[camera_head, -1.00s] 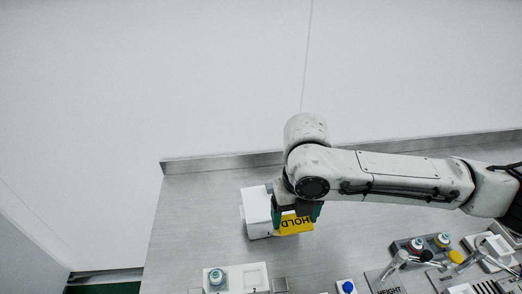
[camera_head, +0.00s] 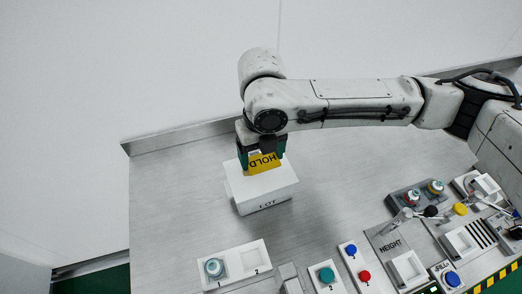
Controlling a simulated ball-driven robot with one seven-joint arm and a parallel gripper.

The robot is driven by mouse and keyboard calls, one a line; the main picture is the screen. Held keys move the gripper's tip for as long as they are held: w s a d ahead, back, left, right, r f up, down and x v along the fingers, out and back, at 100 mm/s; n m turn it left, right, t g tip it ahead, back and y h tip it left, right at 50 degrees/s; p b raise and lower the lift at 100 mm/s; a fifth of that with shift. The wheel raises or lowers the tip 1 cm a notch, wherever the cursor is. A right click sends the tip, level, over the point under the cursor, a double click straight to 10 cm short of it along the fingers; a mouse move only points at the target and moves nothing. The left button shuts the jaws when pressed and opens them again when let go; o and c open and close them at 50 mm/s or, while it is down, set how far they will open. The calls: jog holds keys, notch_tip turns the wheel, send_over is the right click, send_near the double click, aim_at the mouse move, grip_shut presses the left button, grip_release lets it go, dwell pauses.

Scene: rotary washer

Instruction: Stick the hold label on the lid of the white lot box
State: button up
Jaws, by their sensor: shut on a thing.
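The yellow hold label (camera_head: 264,163), with "HOLD" printed upside down, is between the fingers of my gripper (camera_head: 262,158), which is shut on it. The white lot box (camera_head: 264,201) stands on the metal bench, with "LOT" on its front side. My gripper and the label are over the back part of the box lid (camera_head: 272,182) in the picture. The front of the lid is bare. I cannot tell whether the label touches the lid, and the arm hides the lid's back edge.
A white two-place plate (camera_head: 236,264) with a vial in place 1 lies at the front left. Buttons (camera_head: 327,274), a "HEIGHT" panel (camera_head: 388,243) and a grey rack with vials (camera_head: 418,196) fill the front right. The bench (camera_head: 165,200) left of the box is clear.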

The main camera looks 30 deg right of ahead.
aim_at(262, 176)
jog(key=shift+s+f+b, duration=0.1)
jog(key=shift+f+b, duration=1.9)
jog(key=shift+f, duration=1)
jog(key=shift+f, duration=0.2)
jog(key=o, duration=0.9)
jog(key=shift+o, duration=0.2)
notch_tip(262, 176, up, 10)
jog(key=shift+a+r+b, duration=0.1)
jog(key=shift+b, duration=0.2)
jog(key=shift+r, duration=0.4)
